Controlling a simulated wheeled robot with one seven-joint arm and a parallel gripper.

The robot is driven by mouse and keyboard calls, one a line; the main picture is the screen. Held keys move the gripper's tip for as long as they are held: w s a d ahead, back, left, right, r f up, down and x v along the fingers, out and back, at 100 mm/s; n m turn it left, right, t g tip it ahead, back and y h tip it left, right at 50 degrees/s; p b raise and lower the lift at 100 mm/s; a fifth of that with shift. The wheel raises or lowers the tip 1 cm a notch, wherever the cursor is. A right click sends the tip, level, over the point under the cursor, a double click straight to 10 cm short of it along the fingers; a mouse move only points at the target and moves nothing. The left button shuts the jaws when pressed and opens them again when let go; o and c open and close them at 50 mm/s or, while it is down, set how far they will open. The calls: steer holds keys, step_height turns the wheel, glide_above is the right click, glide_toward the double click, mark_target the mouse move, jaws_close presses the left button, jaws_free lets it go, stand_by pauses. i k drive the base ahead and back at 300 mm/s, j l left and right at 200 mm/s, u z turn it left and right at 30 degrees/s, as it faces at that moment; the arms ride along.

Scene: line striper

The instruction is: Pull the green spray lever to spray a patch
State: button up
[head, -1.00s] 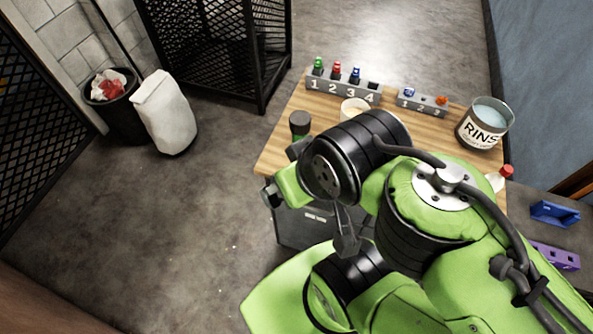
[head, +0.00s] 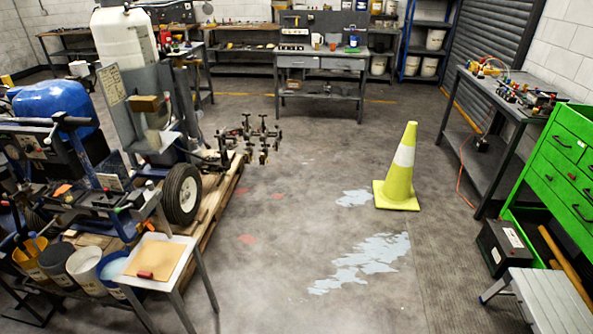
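A machine that looks like the line striper (head: 140,110) stands at the left on a wooden pallet. It has a white tank (head: 125,38), a blue rounded part (head: 55,105), handlebars and a black tyre (head: 182,195). A cluster of dark clamp-like parts (head: 250,138) sits at its front right. I cannot make out a green spray lever on it. Pale worn patches (head: 365,262) and small faint red ones (head: 275,196) mark the grey floor ahead. My gripper is not in view.
A yellow-green cone (head: 398,170) stands right of centre. A small table (head: 160,258) and several buckets (head: 85,268) are at the lower left. A green cabinet (head: 560,165), a step stool (head: 545,298) and a workbench (head: 490,110) line the right. The middle floor is open.

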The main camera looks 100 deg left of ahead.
mark_target(117, 209)
steer(key=u, duration=4.65)
steer(key=i+j+u, duration=0.25)
steer(key=i, duration=0.3)
steer(key=i+u, duration=0.2)
steer(key=i, duration=0.35)
steer(key=i+u, duration=0.25)
steer(key=i, duration=0.35)
steer(key=i+u, duration=0.25)
steer(key=i, duration=0.3)
steer(key=i+l+u, duration=0.25)
steer(key=i, duration=0.3)
